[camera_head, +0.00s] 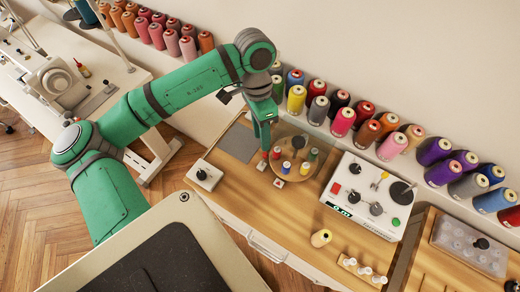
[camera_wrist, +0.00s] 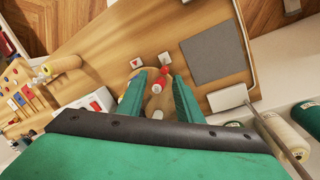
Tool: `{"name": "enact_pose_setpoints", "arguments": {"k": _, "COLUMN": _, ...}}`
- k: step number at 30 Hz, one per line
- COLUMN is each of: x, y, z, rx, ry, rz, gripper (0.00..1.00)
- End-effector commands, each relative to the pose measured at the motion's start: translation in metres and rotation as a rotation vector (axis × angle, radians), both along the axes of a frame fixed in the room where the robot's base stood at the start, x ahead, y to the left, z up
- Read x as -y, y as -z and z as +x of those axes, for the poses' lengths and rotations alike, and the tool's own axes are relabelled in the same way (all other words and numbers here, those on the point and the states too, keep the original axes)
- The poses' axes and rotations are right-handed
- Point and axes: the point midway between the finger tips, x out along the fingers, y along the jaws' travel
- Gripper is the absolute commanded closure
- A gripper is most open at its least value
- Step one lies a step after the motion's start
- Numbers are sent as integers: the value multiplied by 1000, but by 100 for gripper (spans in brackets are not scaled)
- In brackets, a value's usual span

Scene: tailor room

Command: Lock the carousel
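The carousel (camera_head: 290,176) is a round wooden disc on the wooden table, carrying several small coloured spools and a dark central knob (camera_head: 298,142). My gripper (camera_head: 265,145) points down over its left edge, beside a red spool (camera_head: 277,153). In the wrist view, my gripper's two green fingers (camera_wrist: 160,80) stand apart. A red piece (camera_wrist: 157,87) shows between them over the carousel, with no visible grip on it. Two small white square plates, one (camera_head: 262,166) with a red piece and another (camera_head: 279,183), sit by the carousel's near left edge. Which part is the lock, I cannot tell.
A white control box (camera_head: 365,195) with knobs stands right of the carousel. A small box with a black knob (camera_head: 204,175) and a grey mat (camera_head: 240,143) lie left. Large thread spools (camera_head: 343,121) line the wall behind. A loose yellow spool (camera_head: 321,238) lies in front.

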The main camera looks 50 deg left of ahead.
Motion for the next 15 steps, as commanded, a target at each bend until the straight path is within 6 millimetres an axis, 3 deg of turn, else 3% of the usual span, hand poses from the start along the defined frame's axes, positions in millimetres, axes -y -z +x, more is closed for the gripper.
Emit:
{"name": "enact_pose_setpoints", "arguments": {"k": 3, "x": -5, "y": -9, "z": 13, "rx": 21, "ry": -15, "rz": 10, "gripper": 68}}
{"name": "enact_pose_setpoints", "arguments": {"k": 6, "x": -6, "y": -5, "z": 14, "rx": 24, "ry": -18, "rz": 12, "gripper": 68}}
{"name": "enact_pose_setpoints", "arguments": {"k": 15, "x": 4, "y": 42, "z": 11, "rx": 23, "ry": -19, "rz": 10, "gripper": 68}}
